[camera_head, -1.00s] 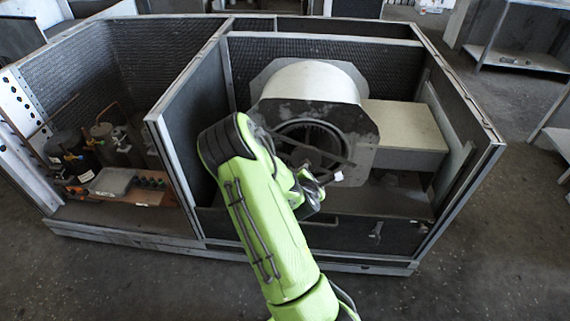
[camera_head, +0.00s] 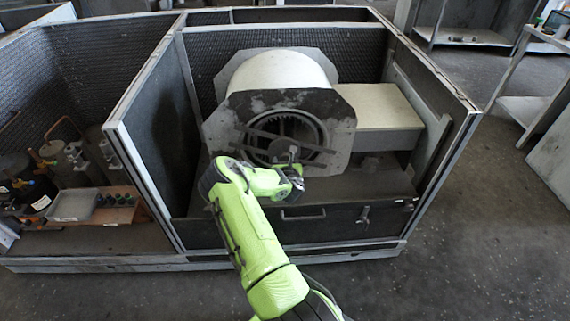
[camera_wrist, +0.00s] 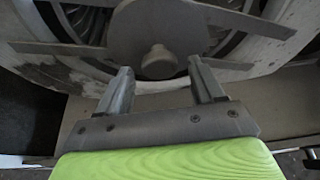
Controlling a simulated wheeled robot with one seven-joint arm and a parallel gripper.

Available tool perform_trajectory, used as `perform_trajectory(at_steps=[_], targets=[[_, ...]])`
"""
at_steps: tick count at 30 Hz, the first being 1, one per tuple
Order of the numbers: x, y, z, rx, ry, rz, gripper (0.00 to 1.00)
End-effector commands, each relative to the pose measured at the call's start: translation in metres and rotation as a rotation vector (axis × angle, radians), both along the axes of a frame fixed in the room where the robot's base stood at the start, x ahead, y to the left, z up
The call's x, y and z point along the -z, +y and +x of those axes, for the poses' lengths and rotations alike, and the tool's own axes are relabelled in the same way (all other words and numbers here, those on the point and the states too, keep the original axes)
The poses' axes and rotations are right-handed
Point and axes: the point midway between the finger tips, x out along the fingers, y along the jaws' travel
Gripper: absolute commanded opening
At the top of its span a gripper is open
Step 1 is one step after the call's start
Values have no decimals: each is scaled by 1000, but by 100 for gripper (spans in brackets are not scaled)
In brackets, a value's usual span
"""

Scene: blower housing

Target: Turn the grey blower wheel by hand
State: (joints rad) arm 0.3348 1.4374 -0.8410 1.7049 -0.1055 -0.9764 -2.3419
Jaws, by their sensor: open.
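The blower housing (camera_head: 275,75) stands in the right compartment of the cabinet, a pale drum with dark worn side plates. The grey blower wheel (camera_head: 303,127) shows inside its round opening, behind crossing flat struts; its vanes also show in the wrist view (camera_wrist: 87,22). In the wrist view a flat hub plate (camera_wrist: 150,25) with a round knob (camera_wrist: 158,63) sits at the centre, just beyond my fingertips. My gripper (camera_wrist: 160,80) is open and empty, its two fingers pointing at the knob. In the head view my gripper (camera_head: 294,172) is in front of the opening's lower part, small and partly unclear.
A pale box (camera_head: 375,107) adjoins the housing on the right. A partition wall (camera_head: 155,130) stands left of my arm, and a low front panel (camera_head: 290,222) with a handle lies below. Pipes and canisters (camera_head: 75,160) fill the left compartment.

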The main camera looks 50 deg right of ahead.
Motion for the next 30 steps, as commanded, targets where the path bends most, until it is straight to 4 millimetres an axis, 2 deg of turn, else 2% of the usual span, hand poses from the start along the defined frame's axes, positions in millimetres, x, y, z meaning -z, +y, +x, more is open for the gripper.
perform_trajectory(at_steps=[1,4,12,14,25,30], targets=[[6,-6,5,1,-2,0,67],[8,-12,11,0,-2,1,67],[8,-14,13,1,-1,2,67],[8,-14,13,1,-1,1,59],[7,-14,13,1,-1,1,2],[7,-13,13,0,-2,2,0]])
